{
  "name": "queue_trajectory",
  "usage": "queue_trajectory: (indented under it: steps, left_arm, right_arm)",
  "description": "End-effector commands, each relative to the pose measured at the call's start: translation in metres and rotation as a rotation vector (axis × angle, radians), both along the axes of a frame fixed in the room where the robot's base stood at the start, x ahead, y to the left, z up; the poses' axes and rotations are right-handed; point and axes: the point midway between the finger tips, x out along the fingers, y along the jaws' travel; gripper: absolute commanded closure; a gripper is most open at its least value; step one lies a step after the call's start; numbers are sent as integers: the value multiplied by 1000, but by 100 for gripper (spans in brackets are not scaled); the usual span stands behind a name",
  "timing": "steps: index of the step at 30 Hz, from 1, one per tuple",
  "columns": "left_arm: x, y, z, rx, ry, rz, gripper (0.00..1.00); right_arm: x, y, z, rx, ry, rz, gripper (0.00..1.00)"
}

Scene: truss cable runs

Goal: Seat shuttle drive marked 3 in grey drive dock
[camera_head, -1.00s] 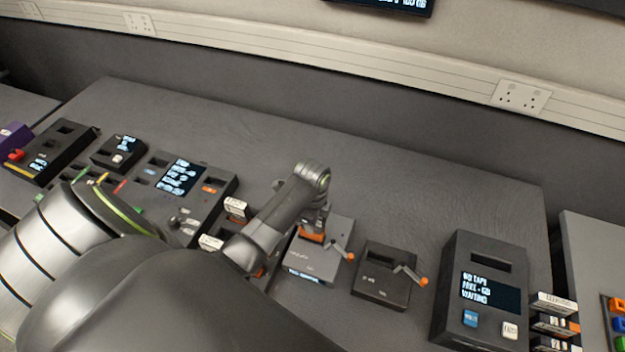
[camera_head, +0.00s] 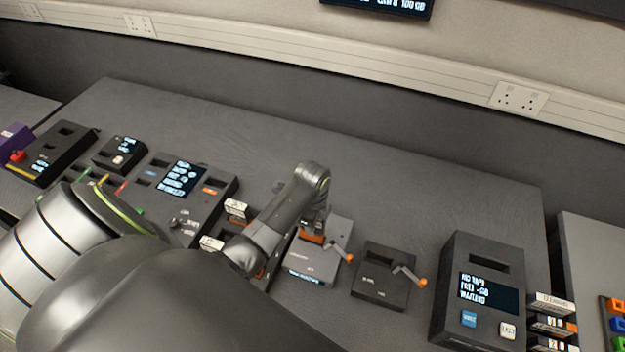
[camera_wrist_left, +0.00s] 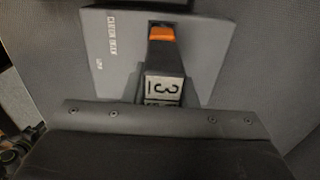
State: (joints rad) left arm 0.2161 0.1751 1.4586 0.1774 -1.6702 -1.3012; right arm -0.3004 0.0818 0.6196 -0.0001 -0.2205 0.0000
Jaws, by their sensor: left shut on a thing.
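The grey drive dock (camera_head: 313,267) is a flat light-grey box on the bench, with a crank lever and orange knob (camera_head: 348,258) at its right side. My left gripper (camera_head: 312,224) reaches down over the back part of the dock. It is shut on the shuttle drive (camera_head: 311,237), whose orange end shows below the jaws. In the left wrist view the drive's white label (camera_wrist_left: 162,88) reads 3, and its orange end (camera_wrist_left: 161,33) lies over the grey dock (camera_wrist_left: 110,60). The fingertips and the slot are hidden, so how deep the drive sits cannot be told. My right gripper is out of view.
A darker dock (camera_head: 384,280) with its own orange-knobbed lever stands close on the right. A tall black box with a screen (camera_head: 483,296) is farther right, beside stacked labelled drives (camera_head: 553,322). A black console (camera_head: 183,200) is on the left. The bench behind is clear.

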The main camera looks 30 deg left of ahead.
Motion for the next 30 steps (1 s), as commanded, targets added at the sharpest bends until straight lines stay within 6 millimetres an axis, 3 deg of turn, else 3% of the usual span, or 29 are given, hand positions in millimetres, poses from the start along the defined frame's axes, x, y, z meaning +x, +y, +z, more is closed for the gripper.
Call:
queue_trajectory:
  steps: [30]
  left_arm:
    - [0,0,-10,0,0,0,100]
  right_arm:
    - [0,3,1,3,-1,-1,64]
